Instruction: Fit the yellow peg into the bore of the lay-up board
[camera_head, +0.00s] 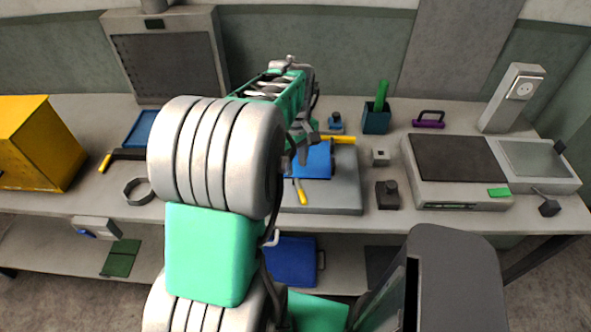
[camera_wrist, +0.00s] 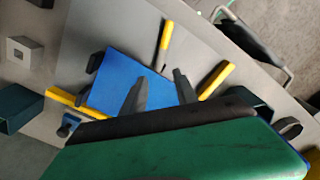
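A blue board (camera_head: 318,160) lies on a grey slab (camera_head: 340,196); it also shows in the wrist view (camera_wrist: 122,75). I see no bore in it, and my gripper covers part of it. A yellow bar (camera_head: 341,139) lies along its back edge. A yellow handle with a thin dark tip (camera_head: 301,193) lies on the slab; it also shows in the wrist view (camera_wrist: 165,38). Another yellow stick (camera_wrist: 216,80) is right of the fingers. I cannot tell which is the peg. My gripper (camera_wrist: 160,76) is over the board, fingers apart and nothing visible between them.
A small grey block with a square hole (camera_head: 380,157), a dark knobbed block (camera_head: 387,195) and a dark green cup (camera_head: 376,121) stand right of the slab. Farther right is a flat device (camera_head: 455,160). A yellow box (camera_head: 35,145) stands at the left.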

